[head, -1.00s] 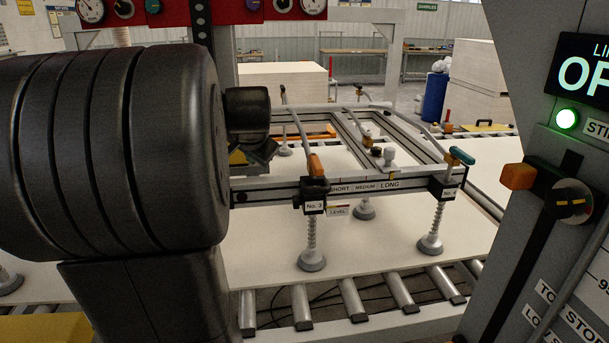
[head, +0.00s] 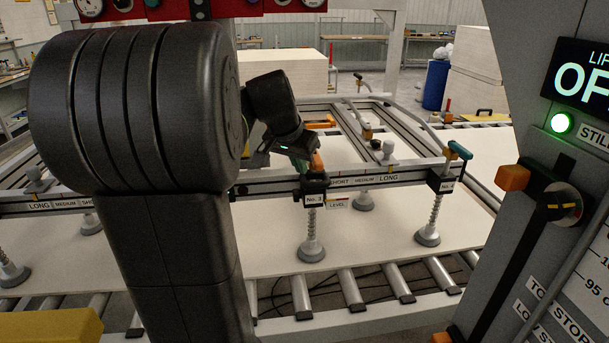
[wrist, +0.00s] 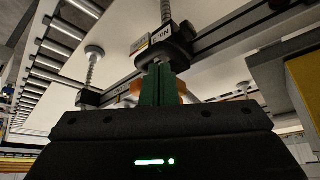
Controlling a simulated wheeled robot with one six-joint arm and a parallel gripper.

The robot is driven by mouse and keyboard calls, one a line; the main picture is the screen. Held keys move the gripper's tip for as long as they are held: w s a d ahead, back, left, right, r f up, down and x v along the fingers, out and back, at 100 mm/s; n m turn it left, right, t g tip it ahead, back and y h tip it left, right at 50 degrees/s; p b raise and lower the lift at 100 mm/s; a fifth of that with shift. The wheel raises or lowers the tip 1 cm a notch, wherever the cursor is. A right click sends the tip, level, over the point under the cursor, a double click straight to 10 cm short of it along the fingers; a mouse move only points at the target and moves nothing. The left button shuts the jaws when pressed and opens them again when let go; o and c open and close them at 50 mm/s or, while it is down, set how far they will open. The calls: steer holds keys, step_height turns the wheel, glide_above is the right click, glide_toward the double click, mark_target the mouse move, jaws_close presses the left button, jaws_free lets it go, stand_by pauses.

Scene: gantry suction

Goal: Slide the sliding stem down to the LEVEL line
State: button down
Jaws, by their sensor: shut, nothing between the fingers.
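The stem (head: 312,220) under the black No. 3 holder (head: 314,187) has a spring and a grey suction cup (head: 311,250) at its bottom, over the pale board. A LEVEL tag (head: 338,204) hangs beside the stem, to its right. An orange lever (head: 318,162) stands on top of the holder, partly hidden by my gripper. My gripper (wrist: 157,68) is shut and empty, its green fingers together right at the holder (wrist: 165,50). Orange shows on both sides of the fingers in the wrist view. I cannot tell whether they touch the holder or lever.
The rail (head: 270,187) carries LONG, MEDIUM and SHORT marks. The No. 4 holder (head: 445,182), with a teal lever, stands to the right. A control post (head: 540,190) with an orange handle (head: 513,177) is close on the right. Rollers (head: 345,287) lie below in front.

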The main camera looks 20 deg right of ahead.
mark_target(308, 184)
steer(key=x, duration=0.5)
steer(key=shift+p, duration=0.4)
steer(key=shift+f, duration=0.1)
steer(key=shift+f+b, duration=0.5)
steer(key=shift+b, duration=0.25)
steer(key=shift+r, duration=0.1)
steer(key=shift+r+p, duration=0.35)
steer(key=shift+p, duration=0.1)
steer(key=v, duration=1.3)
steer(key=shift+s+r, duration=0.15)
steer(key=shift+r, duration=0.05)
steer(key=shift+a, duration=0.15)
